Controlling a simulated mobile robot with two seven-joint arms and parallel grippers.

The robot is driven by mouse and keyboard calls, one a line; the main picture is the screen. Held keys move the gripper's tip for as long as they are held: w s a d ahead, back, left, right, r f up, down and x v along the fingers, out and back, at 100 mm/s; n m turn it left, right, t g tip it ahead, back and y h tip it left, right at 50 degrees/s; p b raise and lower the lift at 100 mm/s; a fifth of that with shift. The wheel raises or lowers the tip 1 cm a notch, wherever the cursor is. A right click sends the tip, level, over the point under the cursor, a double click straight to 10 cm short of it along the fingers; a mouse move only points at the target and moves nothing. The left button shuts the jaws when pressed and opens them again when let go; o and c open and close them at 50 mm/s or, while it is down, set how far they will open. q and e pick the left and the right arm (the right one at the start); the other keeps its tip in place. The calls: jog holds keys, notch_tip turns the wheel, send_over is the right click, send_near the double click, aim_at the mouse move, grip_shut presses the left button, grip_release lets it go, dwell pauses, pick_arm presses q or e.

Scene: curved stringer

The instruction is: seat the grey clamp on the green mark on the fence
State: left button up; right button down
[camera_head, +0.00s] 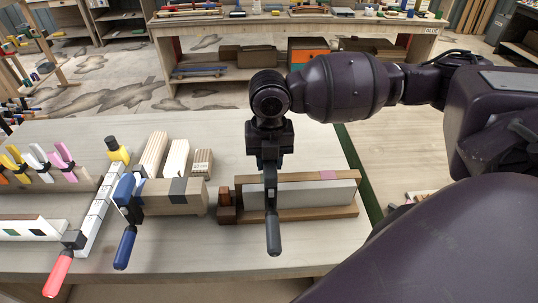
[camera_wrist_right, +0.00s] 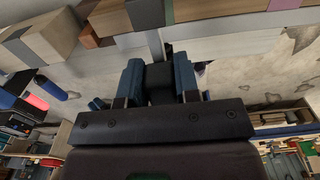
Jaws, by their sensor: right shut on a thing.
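My right gripper (camera_head: 270,150) points down, shut on the grey clamp (camera_head: 272,235), whose dark handle hangs in front of the fence (camera_head: 345,183). In the right wrist view the fingers (camera_wrist_right: 158,82) close on the clamp's dark body (camera_wrist_right: 158,90). The clamp's upper part (camera_wrist_right: 145,14) crosses the fence edge there, just left of the green mark (camera_wrist_right: 190,10). In the head view the green mark cannot be made out behind gripper and clamp. I cannot tell whether the clamp touches the fence. My left gripper is out of view.
A purple mark (camera_head: 328,175) lies further right on the fence. A blue-handled clamp (camera_head: 125,215), a red-handled clamp (camera_head: 62,265) and several wooden blocks (camera_head: 178,158) stand to the left. The table's front strip (camera_head: 190,262) is clear.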

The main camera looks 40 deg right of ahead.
jog(key=shift+f, duration=0.35)
dwell(0.3)
jog(key=shift+f+b, duration=0.35)
jog(key=shift+f, duration=0.8)
jog(key=shift+f, duration=0.6)
jog(key=c, duration=0.8)
grip_release()
